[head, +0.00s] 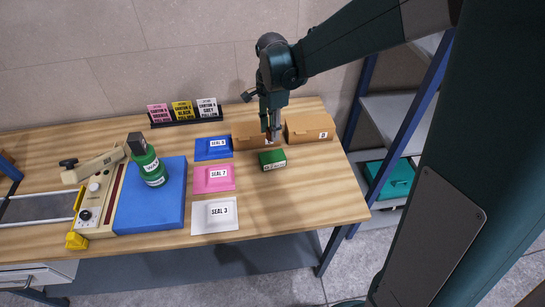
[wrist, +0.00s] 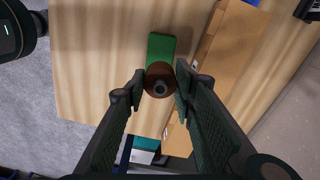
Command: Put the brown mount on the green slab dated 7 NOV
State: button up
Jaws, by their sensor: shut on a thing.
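My gripper (wrist: 158,88) is shut on the brown mount (wrist: 151,71), a round brown piece with a dark hollow stud facing the wrist camera. In the head view my gripper (head: 272,136) hangs just behind the green slab, and the mount is mostly hidden by the fingers. The green slab (head: 272,160) lies on the table with a pale label on its front; the date is too small to read surely. In the wrist view the green slab (wrist: 161,46) shows beyond the mount, partly covered by it. Contact between mount and slab cannot be told.
Two brown cartons (head: 309,128) stand close behind the slab. Blue, pink and white seal packets (head: 213,179) lie to its left. A green bottle (head: 148,162) stands on a blue pad (head: 168,207) further left. The table (head: 300,199) is clear in front of the slab.

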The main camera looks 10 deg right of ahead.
send_over(272, 156)
jog(key=shift+f, duration=2.9)
jog(key=shift+f, duration=0.1)
jog(key=shift+f, duration=2)
jog(key=shift+f+b, duration=0.15)
jog(key=shift+b, duration=0.25)
jog(key=o, duration=1)
jog(key=shift+c, duration=0.2)
jog(key=shift+r, duration=0.2)
jog(key=shift+r+p, duration=0.45)
jog(key=shift+r, duration=5.5)
